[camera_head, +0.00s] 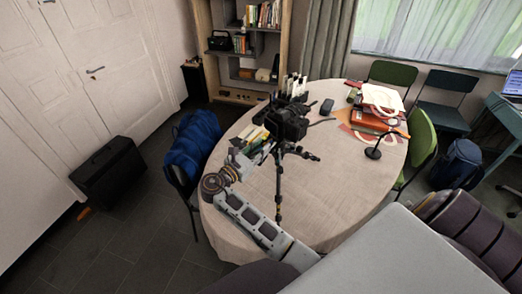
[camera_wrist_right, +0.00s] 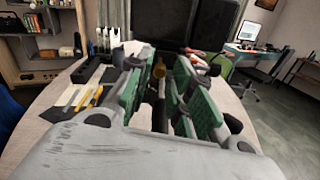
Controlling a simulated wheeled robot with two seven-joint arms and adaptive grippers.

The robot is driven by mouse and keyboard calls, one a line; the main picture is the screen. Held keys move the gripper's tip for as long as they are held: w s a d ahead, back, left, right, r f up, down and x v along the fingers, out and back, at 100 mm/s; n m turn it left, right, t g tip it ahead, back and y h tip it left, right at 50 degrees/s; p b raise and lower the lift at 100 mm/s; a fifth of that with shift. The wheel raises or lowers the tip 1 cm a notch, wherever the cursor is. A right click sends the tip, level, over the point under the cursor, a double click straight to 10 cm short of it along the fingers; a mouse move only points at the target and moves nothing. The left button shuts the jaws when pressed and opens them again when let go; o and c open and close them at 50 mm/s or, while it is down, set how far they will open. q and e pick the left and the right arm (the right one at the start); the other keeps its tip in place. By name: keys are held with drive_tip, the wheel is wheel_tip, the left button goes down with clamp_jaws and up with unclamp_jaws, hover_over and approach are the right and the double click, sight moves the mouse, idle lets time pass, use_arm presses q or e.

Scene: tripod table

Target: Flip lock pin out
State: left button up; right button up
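A tripod (camera_head: 279,185) stands on the round table with a black camera (camera_head: 288,122) on top. My right gripper (camera_head: 268,146) is close beside the tripod head, just below the camera. In the right wrist view the dark camera body (camera_wrist_right: 185,25) fills the upper middle. My right gripper (camera_wrist_right: 160,82) has its two green-padded fingers apart, with a gap between them. A small brass-coloured part (camera_wrist_right: 159,69) and a dark shaft show in that gap; I see no clear contact with the pads. I cannot tell which part is the lock pin. My left gripper is out of view.
The round table (camera_head: 335,205) has bare cloth at its front. Books, white bottles and a dark small box (camera_head: 327,107) lie behind the tripod. A black lamp (camera_head: 374,152) and a red-orange stack (camera_head: 368,122) stand to the right. A blue-draped chair (camera_head: 193,145) is at left.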

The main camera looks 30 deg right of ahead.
drive_tip(key=shift+w+d, duration=0.1)
drive_tip(key=shift+d, duration=0.25)
drive_tip(key=shift+c, duration=0.5)
clamp_jaws()
